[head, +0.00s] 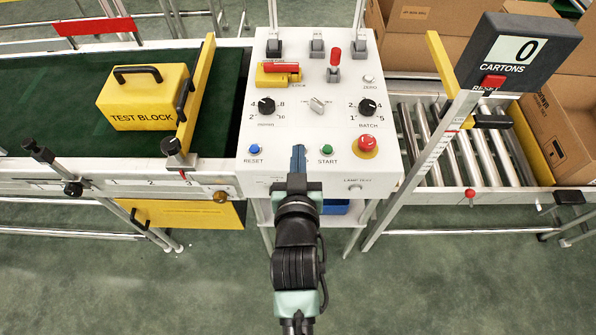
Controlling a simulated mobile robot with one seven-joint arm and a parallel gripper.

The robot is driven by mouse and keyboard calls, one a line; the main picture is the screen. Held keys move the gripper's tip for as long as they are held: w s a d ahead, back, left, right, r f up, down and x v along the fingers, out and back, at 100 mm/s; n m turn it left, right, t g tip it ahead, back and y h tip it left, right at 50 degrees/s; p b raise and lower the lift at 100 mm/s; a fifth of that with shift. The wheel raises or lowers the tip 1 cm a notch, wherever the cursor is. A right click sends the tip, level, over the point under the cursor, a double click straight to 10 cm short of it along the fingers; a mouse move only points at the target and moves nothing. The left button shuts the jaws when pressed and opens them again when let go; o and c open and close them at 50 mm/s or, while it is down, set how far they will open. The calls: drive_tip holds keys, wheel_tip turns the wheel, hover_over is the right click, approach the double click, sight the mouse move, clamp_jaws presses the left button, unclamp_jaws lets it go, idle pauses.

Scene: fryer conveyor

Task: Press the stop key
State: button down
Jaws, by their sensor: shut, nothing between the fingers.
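The white control panel (315,95) stands in the middle of the head view. My gripper (298,150) is shut and empty, reaching up over the panel's lower edge. Its fingertips are between the blue RESET button (254,149) and the green START button (328,149). No key labelled STOP is visible; the fingers hide the panel spot between those buttons. I cannot tell whether the fingertips touch the panel. A red mushroom button on a yellow base (366,143) sits at the panel's lower right, apart from my gripper.
Black knobs (266,105) and (367,106), a small lever (317,104) and a red-handled switch (333,62) rise from the panel. A yellow TEST BLOCK (140,112) rests on the green belt (45,95). Rollers (440,145) and a carton counter (518,55) are at right.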

drive_tip(key=shift+v, duration=2.8)
drive_tip(key=shift+r, duration=0.15)
drive_tip(key=s+p, duration=0.9)
drive_tip(key=s, duration=1.6)
drive_tip(key=shift+p, duration=0.3)
drive_tip(key=shift+w, duration=0.15)
